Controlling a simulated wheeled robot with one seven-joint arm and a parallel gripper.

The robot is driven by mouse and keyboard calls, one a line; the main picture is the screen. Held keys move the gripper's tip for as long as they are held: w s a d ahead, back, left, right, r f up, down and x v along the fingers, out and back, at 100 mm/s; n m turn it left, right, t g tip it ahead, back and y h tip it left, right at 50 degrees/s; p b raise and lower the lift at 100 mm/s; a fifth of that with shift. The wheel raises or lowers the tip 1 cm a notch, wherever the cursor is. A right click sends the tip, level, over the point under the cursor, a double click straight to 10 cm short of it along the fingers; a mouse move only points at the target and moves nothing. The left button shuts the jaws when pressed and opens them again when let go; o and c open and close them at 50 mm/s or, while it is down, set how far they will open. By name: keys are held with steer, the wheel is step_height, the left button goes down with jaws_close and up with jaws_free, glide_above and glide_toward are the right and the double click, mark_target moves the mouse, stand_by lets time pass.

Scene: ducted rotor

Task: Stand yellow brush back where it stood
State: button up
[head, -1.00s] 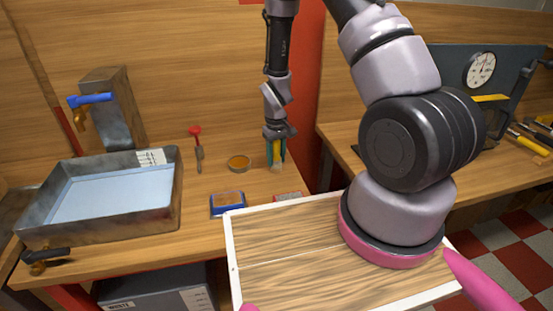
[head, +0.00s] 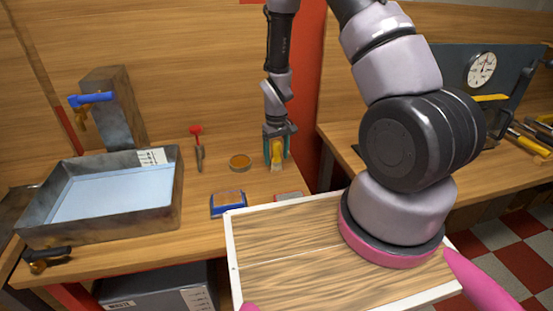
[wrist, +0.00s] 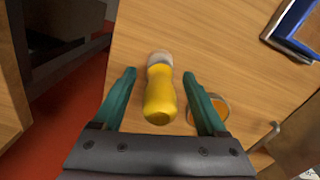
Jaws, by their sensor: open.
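The yellow brush (head: 277,151) stands on the wooden bench near its right end, with its pale bristle end down. In the wrist view the brush (wrist: 160,95) shows its yellow handle nearest me and its pale end on the wood. My gripper (head: 276,152) is open, with its teal fingers on either side of the brush. The wrist view of my gripper (wrist: 158,90) shows a gap between the brush and each finger. The brush looks upright or nearly so.
A round orange tin (head: 240,162) is left of the brush. The bench's right edge (head: 304,176) is close to the brush.

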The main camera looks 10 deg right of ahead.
step_height(320, 180, up, 11)
steer(key=shift+f, duration=0.1)
steer(key=s+d+r+m+t+y, duration=0.1)
steer(key=s+d+r+m+t, duration=0.15)
steer(key=r, duration=0.75)
steer(key=s+d+r+m+t, duration=0.1)
steer(key=s+r, duration=0.3)
steer(key=r, duration=0.5)
steer(key=s+d+r+m+t+y, duration=0.15)
steer(key=s+r, duration=0.25)
steer(key=r, duration=0.6)
steer(key=s+r+m+t, duration=0.2)
steer(key=s+r, duration=0.3)
steer(key=s, duration=0.3)
steer(key=shift+s+d+r, duration=0.3)
steer(key=shift+s+d, duration=0.1)
steer(key=shift+h, duration=0.25)
